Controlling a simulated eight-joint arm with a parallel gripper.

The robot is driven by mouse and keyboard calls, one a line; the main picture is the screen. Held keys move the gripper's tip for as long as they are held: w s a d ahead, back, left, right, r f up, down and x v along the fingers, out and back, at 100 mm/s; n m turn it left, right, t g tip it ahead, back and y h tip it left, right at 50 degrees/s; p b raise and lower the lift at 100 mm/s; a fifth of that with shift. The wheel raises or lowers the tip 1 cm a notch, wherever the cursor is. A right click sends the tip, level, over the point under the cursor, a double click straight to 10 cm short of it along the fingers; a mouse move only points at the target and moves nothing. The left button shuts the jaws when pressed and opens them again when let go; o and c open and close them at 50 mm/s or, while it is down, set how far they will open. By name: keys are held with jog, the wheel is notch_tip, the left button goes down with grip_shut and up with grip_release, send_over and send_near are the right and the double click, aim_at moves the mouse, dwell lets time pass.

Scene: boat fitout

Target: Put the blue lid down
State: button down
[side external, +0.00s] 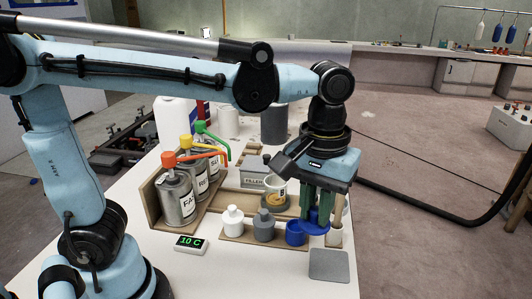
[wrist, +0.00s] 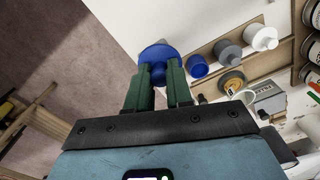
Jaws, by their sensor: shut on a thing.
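My gripper (side external: 318,221) has green fingers pointing down, shut on the blue lid (side external: 317,230). In the wrist view the lid (wrist: 158,51) shows as a round blue disc at the fingertips. The blue pot (side external: 295,236) stands just left of the lid in the side view, at the right end of the row. In the wrist view the pot (wrist: 197,68) has its open top showing. A grey square pad (side external: 330,266) lies on the table in front of the gripper. The gap between the lid and the table cannot be told.
A grey pot (side external: 264,229) and a white pot (side external: 232,222) stand left of the blue pot, both capped, on a wooden strip. A display (side external: 190,244) reads 10 C.

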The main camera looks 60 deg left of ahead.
jog(key=d+f, duration=0.5)
jog(key=d, duration=0.1)
send_over(329, 265)
notch_tip(329, 265, down, 7)
jog(key=shift+f, duration=2.25)
jog(key=shift+f, duration=0.15)
jog(key=c, duration=1)
grip_release()
